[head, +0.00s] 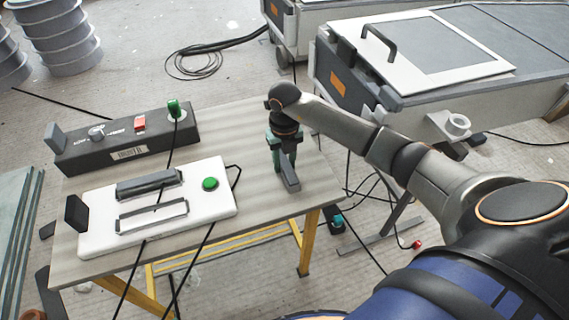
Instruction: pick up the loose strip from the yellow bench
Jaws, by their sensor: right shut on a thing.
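The bench (255,135) has a pale wooden top and yellow legs. My right gripper (285,158) comes down over the right part of its top. It is shut on a short dark grey strip (291,181), whose near end sticks out below the fingers toward the bench's front edge. The fingers hide the strip's far part. I cannot tell whether the strip touches the bench top. My left gripper is not in view.
A white box (225,206) with a green button and a black control box (70,160) with switches stand on the bench's left and middle. Dark cables hang over the front edge. A grey mould unit (335,78) stands behind right. Bare bench top surrounds my gripper.

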